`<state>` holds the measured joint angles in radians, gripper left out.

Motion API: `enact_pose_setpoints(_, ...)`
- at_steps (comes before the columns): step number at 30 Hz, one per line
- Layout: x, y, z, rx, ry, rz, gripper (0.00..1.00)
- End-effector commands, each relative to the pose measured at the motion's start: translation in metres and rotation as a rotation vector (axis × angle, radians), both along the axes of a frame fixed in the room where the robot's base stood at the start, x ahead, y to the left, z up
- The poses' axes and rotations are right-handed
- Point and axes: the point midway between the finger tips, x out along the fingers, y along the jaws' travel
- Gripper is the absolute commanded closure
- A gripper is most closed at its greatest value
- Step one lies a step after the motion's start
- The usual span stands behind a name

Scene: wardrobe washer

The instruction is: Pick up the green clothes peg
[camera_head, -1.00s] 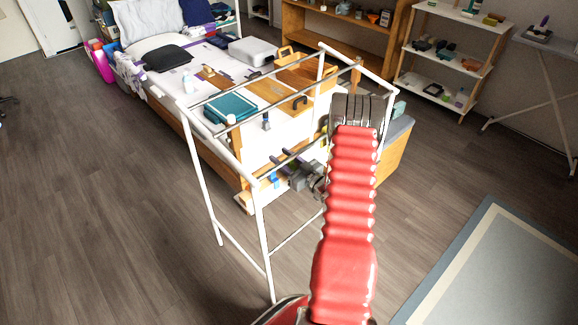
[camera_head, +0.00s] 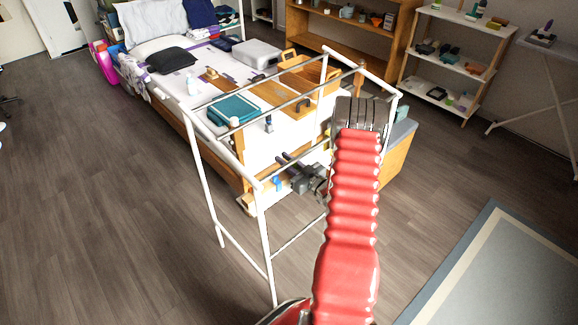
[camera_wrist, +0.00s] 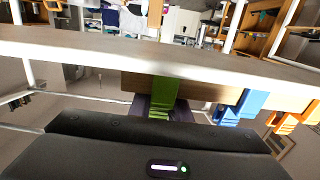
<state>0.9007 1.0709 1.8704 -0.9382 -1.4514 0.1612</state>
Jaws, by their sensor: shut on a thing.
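The green clothes peg (camera_wrist: 160,98) shows upright in the middle of the wrist view, in front of a wooden bar (camera_wrist: 200,88). My gripper (camera_wrist: 155,110) is shut on the peg's lower part. Whether the peg still touches the bar cannot be told. In the head view my gripper (camera_head: 293,170) is at the near end of the drying rack, beside its wooden bar, and the green peg cannot be made out there. A blue peg (camera_wrist: 245,105) hangs on the bar to the right of the green one; it also shows in the head view (camera_head: 278,184).
Orange pegs (camera_wrist: 305,113) sit farther right in the wrist view. The white rack frame (camera_head: 202,170) stands around my gripper, with a rail (camera_wrist: 100,45) crossing close above it. A bed (camera_head: 165,105) with a teal case (camera_head: 233,109) lies behind. Floor at left is clear.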

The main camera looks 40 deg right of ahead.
Motion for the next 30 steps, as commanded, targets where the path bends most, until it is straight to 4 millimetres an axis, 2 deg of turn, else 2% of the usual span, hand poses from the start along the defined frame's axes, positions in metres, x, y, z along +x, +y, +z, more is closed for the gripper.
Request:
enact_pose_setpoints(5, 0.0, 0.0, 0.004, -0.001, 0.0, 0.0, 1.0)
enact_pose_setpoints(10, 0.0, 0.0, 0.017, -0.003, -0.001, 0.0, 1.0)
enact_pose_setpoints(22, 0.0, 0.0, 0.071, -0.002, -0.001, 0.0, 1.0)
enact_pose_setpoints(23, -0.002, 0.0, 0.073, -0.001, 0.0, -0.001, 1.0)
enact_pose_setpoints(30, -0.054, -0.003, 0.07, 0.002, 0.001, -0.005, 1.0)
